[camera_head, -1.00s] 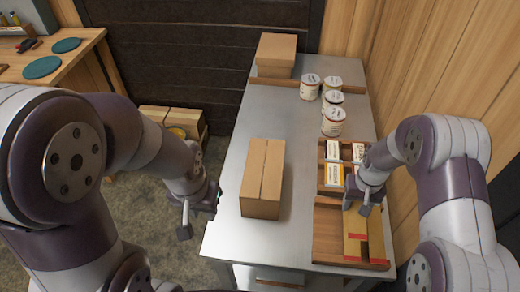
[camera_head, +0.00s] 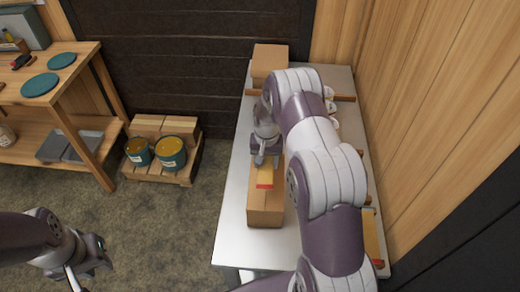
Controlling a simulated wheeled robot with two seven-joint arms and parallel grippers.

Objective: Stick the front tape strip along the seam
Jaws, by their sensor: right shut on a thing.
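The cardboard box (camera_head: 266,208) lies lengthwise on the metal table, its far part and much of its top hidden by my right arm. My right gripper (camera_head: 265,160) is over the box and shut on a yellow tape strip (camera_head: 265,174) with a red end. The strip points toward the near end of the box, roughly along the middle of its top. I cannot tell whether it touches the cardboard. The seam is covered in this view. My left gripper (camera_head: 90,274) is at the lower left, away from the table, apparently open and empty, partly cut off by the frame edge.
Another cardboard box (camera_head: 270,62) stands at the table's far end. My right arm hides most of the white cans and the wooden trays on the right; another yellow strip (camera_head: 371,235) shows there. The metal table (camera_head: 233,205) is clear left of the box. Buckets (camera_head: 170,150) stand on a pallet.

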